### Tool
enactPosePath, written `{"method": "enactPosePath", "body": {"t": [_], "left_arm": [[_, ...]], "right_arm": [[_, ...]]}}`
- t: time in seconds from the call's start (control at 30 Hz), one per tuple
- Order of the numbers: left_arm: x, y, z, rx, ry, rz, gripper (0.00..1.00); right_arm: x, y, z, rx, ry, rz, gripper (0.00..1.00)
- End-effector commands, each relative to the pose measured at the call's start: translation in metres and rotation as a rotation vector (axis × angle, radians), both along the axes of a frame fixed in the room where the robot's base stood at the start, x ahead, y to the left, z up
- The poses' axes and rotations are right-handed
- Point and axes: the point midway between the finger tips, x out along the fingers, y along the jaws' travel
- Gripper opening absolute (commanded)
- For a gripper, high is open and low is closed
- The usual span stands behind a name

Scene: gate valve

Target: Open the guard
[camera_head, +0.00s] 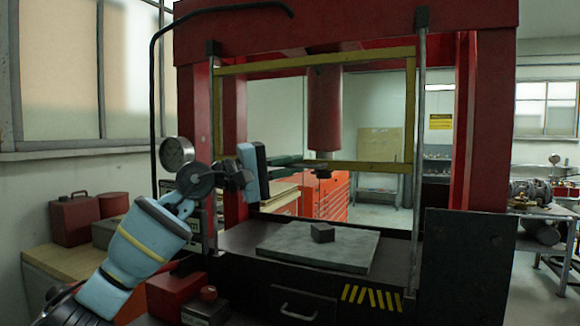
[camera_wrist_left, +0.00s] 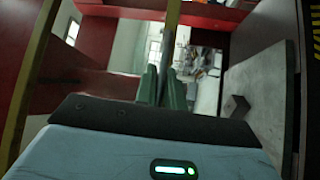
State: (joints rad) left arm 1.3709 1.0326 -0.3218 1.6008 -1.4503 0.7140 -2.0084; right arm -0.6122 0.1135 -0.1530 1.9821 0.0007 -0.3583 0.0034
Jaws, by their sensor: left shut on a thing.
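The guard (camera_head: 375,167) is a yellow frame with a clear middle, set across the front of the red press between two upright rods. Its lower bar sits well above the press bed, with a gap beneath. My left gripper (camera_head: 288,160) is at the left part of this lower bar, its dark green fingers shut on it. In the left wrist view the yellow bar (camera_wrist_left: 173,18) runs down between the two fingers (camera_wrist_left: 163,85). The exact contact is partly hidden by the gripper body. My right gripper is not in view.
A grey plate (camera_head: 290,248) with a small dark block (camera_head: 322,232) lies on the press bed. A pressure gauge (camera_head: 177,153) and black hose stand left of the press, close to my left arm. A dark panel (camera_head: 465,265) stands at the right front.

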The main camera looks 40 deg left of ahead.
Motion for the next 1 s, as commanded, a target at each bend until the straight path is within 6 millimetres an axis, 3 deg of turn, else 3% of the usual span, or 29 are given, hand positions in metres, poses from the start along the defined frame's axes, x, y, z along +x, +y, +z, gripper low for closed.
{"method": "enactPosePath", "body": {"t": [0.03,0.07,0.23,0.63,1.0], "left_arm": [[0.0,0.0,-0.001,-0.002,0.001,-0.001,0.0],[0.0,0.0,-0.001,-0.001,0.002,-0.001,0.12],[0.0,0.0,-0.001,0.0,0.001,-0.001,0.32],[-0.006,0.006,-0.005,0.0,0.004,0.002,0.32],[-0.05,0.034,-0.016,0.001,0.01,0.003,0.32]], "right_arm": [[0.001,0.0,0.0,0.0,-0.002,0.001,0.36],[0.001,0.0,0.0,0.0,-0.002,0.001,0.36],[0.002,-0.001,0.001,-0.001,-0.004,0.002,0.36],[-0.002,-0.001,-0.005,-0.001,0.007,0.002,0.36],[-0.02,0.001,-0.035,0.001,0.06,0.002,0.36]]}}
